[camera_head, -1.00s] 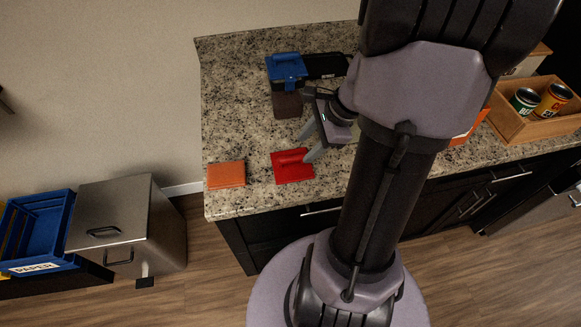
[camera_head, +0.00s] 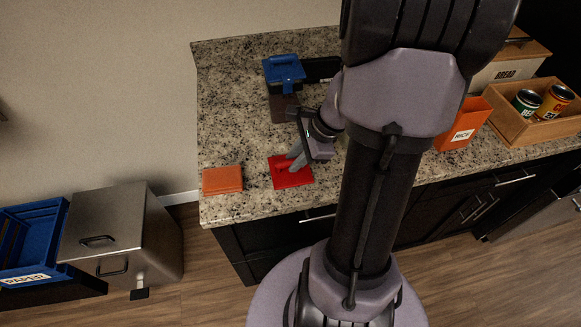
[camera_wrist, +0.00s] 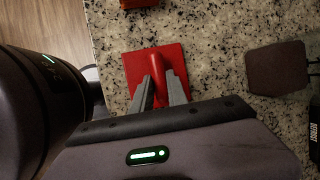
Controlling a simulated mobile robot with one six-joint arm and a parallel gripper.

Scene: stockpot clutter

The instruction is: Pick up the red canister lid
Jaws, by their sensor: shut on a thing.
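The red canister lid (camera_head: 292,179) is a flat red square with a raised handle, lying on the granite counter near its front edge. It also shows in the wrist view (camera_wrist: 174,58), with the handle running between my fingers. My gripper (camera_head: 296,162) is over the lid with its grey fingers on either side of the handle. In the wrist view my gripper (camera_wrist: 160,88) is shut on that handle. The lid appears to rest on the counter; I cannot tell any gap under it.
An orange square lid (camera_head: 222,180) lies to the left. A dark canister with a blue lid (camera_head: 284,72) stands behind. An orange canister labelled RICE (camera_head: 462,128) and a wooden crate (camera_head: 519,128) with cans stand at right. The counter (camera_head: 235,120) is bare at left.

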